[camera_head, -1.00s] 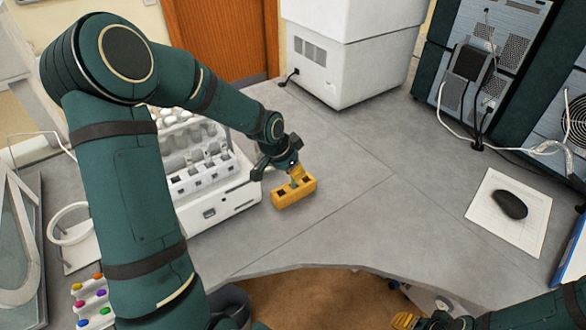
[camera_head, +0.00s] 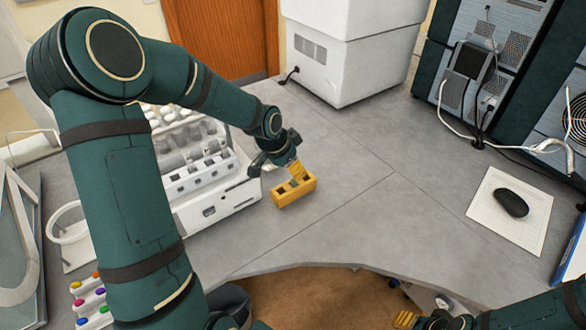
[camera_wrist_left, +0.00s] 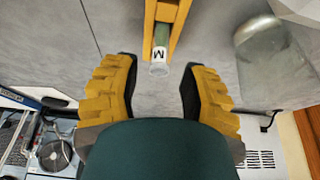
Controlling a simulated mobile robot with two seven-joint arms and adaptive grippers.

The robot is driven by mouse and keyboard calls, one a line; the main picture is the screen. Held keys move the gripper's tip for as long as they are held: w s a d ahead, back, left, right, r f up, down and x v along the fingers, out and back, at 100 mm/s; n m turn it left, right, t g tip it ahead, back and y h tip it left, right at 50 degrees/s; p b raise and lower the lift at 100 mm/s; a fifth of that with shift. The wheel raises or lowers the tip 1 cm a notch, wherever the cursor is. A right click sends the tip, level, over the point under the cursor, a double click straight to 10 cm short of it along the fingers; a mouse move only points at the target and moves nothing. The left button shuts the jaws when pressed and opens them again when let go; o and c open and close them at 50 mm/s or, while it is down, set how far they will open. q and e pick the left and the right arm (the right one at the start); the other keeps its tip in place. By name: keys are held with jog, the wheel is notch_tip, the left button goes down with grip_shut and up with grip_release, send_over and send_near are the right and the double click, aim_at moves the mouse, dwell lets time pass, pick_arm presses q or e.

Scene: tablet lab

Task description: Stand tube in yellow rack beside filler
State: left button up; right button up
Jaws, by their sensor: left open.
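The yellow rack (camera_head: 297,192) stands on the grey bench to the right of the white filler (camera_head: 212,208). In the left wrist view, the tube (camera_wrist_left: 160,50), with a clear end and a white label marked "M", sits in a slot of the yellow rack (camera_wrist_left: 150,12). My left gripper (camera_head: 296,175) is just above the rack. In the wrist view the left gripper (camera_wrist_left: 160,88) is open, its yellow fingers apart on either side of the tube's line and not touching it. My right gripper (camera_head: 405,318) shows only partly at the bottom edge; its opening is unclear.
A clear cylindrical vessel (camera_wrist_left: 270,55) stands near the rack in the wrist view. A white box-shaped machine (camera_head: 350,60) stands behind. A mouse (camera_head: 511,203) lies on a white pad at right. A holder with coloured caps (camera_head: 90,298) is at lower left. The middle bench is clear.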

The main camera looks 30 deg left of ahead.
pick_arm(q)
jog(key=v, duration=1)
jog(key=shift+s+r, duration=0.15)
jog(key=shift+r, duration=0.15)
